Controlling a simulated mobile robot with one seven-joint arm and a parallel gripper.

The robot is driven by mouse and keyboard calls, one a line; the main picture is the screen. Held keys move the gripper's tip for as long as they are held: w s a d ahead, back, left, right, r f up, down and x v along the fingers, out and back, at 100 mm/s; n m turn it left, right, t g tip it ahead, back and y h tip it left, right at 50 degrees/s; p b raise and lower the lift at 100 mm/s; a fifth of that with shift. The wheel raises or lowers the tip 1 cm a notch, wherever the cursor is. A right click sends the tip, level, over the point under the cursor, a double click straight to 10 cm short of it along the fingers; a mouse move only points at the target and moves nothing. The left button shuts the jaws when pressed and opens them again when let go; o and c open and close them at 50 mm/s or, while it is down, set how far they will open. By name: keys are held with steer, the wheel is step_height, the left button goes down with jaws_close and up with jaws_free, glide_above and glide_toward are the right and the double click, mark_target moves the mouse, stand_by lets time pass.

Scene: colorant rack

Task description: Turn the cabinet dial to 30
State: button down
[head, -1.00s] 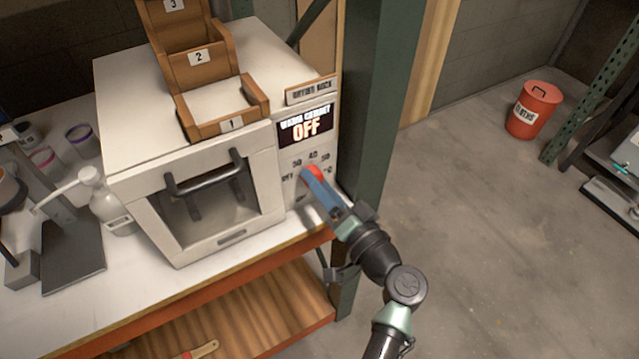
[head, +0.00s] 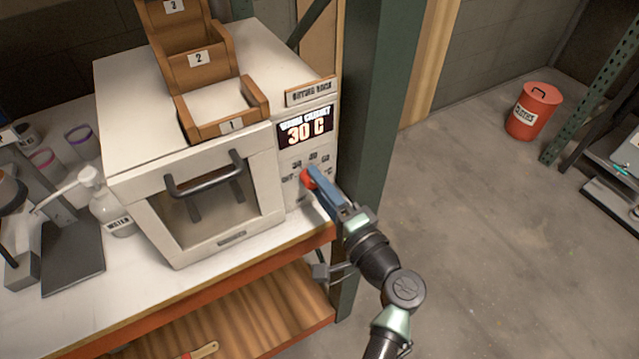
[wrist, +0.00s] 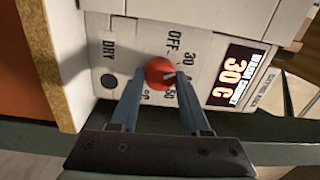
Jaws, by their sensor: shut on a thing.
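The white cabinet (head: 130,185) stands on the bench with its door shut. Its red dial (head: 307,178) is on the right part of the front, below the display. The display (head: 306,127) reads 30 C. My gripper (head: 312,180) is at the dial, its blue fingers reaching in from the lower right. In the wrist view the two fingers (wrist: 159,85) are shut on the red dial (wrist: 160,72), one on each side. The dial's pale pointer mark shows on its right side there. Part of the printed scale is hidden by the fingers.
A wooden rack (head: 199,70) with numbered steps sits on the cabinet. A green post (head: 372,120) stands close to the right of the cabinet. A water bottle (head: 108,203) stands left of it. A red bin (head: 534,112) is on the open floor at right.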

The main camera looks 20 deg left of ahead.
stand_by(0.4)
steer(key=shift+c, duration=1.9)
jaws_free()
steer(key=shift+d, duration=0.15)
steer(key=b+v, duration=0.2)
steer(key=v, duration=1)
steer(key=shift+s+d, duration=0.3)
